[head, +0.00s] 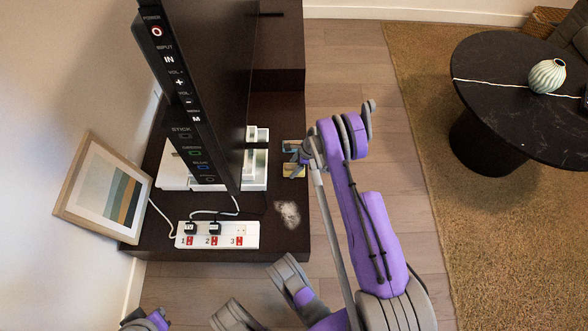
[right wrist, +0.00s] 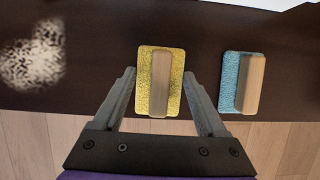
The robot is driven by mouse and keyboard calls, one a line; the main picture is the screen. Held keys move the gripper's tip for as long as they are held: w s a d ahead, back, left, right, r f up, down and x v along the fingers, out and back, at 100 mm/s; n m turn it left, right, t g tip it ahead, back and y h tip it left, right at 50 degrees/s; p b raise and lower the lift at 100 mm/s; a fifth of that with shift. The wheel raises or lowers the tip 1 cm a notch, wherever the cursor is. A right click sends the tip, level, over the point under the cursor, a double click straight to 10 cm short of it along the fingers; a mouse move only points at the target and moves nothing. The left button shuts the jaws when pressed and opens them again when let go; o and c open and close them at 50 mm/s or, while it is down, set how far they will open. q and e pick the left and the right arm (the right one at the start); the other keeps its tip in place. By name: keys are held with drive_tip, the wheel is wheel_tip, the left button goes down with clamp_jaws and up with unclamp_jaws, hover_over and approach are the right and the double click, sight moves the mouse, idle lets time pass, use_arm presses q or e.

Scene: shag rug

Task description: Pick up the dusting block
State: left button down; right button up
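Two blocks with pale wooden handles lie on the dark cabinet top. The yellow one (right wrist: 144,83) is in the middle of the right wrist view, and the blue one (right wrist: 230,82) is to its right. I cannot tell which is the dusting block. In the head view the yellow block (head: 293,171) and blue block (head: 293,147) sit near the cabinet's right edge, partly hidden by my gripper. My right gripper (right wrist: 159,76) is open and empty, its fingers on either side of the yellow block in the picture; contact is not visible. My left gripper is not in view.
A large television (head: 205,85) stands on the cabinet (head: 270,244). A speckled whitish patch (head: 288,213), a power strip (head: 217,235) with cords and a leaning picture frame (head: 103,192) are nearby. A round black table (head: 515,100) with a vase (head: 547,76) stands right.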

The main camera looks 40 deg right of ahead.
sight(294, 166)
drive_tip(key=c, duration=0.8)
wheel_tip(294, 166, up, 10)
drive_tip(key=p, duration=0.2)
drive_tip(key=shift+p, duration=0.35)
drive_tip(key=o, duration=0.8)
drive_tip(key=c, duration=0.6)
drive_tip(key=shift+a, duration=0.1)
